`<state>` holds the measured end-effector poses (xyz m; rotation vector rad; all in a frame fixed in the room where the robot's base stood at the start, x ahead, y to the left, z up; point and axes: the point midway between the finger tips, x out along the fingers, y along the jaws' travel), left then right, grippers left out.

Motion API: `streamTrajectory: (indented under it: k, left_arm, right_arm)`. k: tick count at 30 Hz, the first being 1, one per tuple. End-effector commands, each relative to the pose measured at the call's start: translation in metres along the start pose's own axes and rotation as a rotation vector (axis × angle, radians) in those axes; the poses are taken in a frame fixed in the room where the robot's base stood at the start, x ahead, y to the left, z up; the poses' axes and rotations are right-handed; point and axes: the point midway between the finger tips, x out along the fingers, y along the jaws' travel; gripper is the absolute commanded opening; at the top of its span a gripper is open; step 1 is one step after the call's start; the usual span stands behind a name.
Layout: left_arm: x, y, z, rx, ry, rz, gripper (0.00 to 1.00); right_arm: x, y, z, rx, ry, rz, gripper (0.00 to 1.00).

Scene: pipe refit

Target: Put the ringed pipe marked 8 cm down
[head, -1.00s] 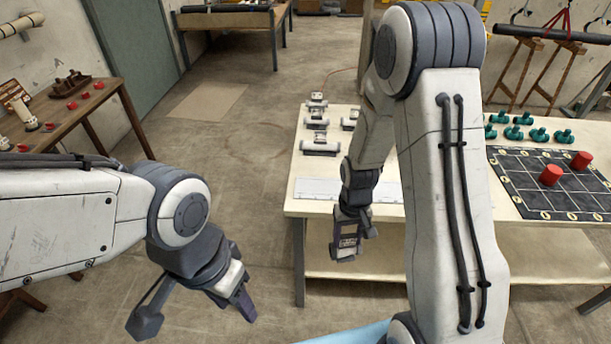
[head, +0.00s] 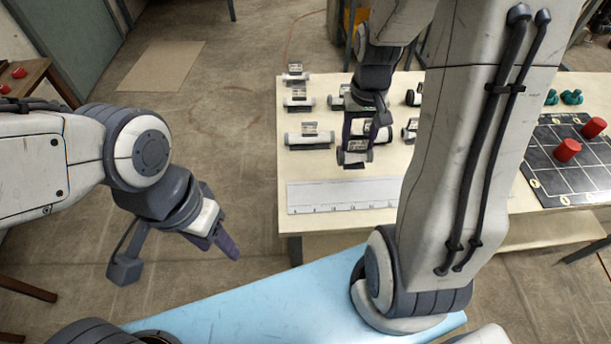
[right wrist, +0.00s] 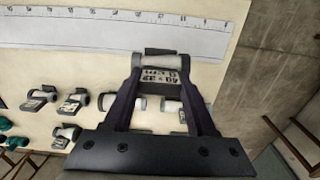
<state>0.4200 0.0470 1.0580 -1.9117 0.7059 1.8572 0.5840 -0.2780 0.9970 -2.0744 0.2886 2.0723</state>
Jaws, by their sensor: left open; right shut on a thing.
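My right gripper (head: 360,145) is shut on a short pale pipe with dark ends (head: 354,157) and a white tag, over the table beyond the ruler (head: 340,196). In the right wrist view the held pipe's tag (right wrist: 162,77) shows upside-down print, not surely readable, between the fingertips (right wrist: 162,80). The pipe appears close to the tabletop; I cannot tell if it touches. My left gripper (head: 225,240) is open and empty, in front of the table's left side.
Several tagged pipes lie on the pale table, including one close left (head: 310,138). A dark grid board (head: 570,165) with red cylinders is at the right. Teal fittings (head: 571,97) lie behind it. The table strip around the ruler is clear.

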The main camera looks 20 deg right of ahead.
Motion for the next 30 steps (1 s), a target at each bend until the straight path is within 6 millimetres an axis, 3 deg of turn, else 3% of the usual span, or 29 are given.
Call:
streamTrajectory:
  k: [9,15,30]
  left_arm:
    - [-0.008,0.001,0.000,0.000,0.000,0.000,0.50]
    - [-0.010,0.001,0.000,0.000,0.000,0.000,0.50]
    - [-0.013,0.001,-0.001,0.000,0.000,0.000,0.50]
  right_arm:
    - [0.042,-0.069,0.009,-0.007,-0.007,0.001,0.00]
    - [0.061,-0.098,0.012,-0.001,-0.003,0.001,0.00]
    - [0.105,-0.104,0.012,0.004,-0.001,0.000,0.00]
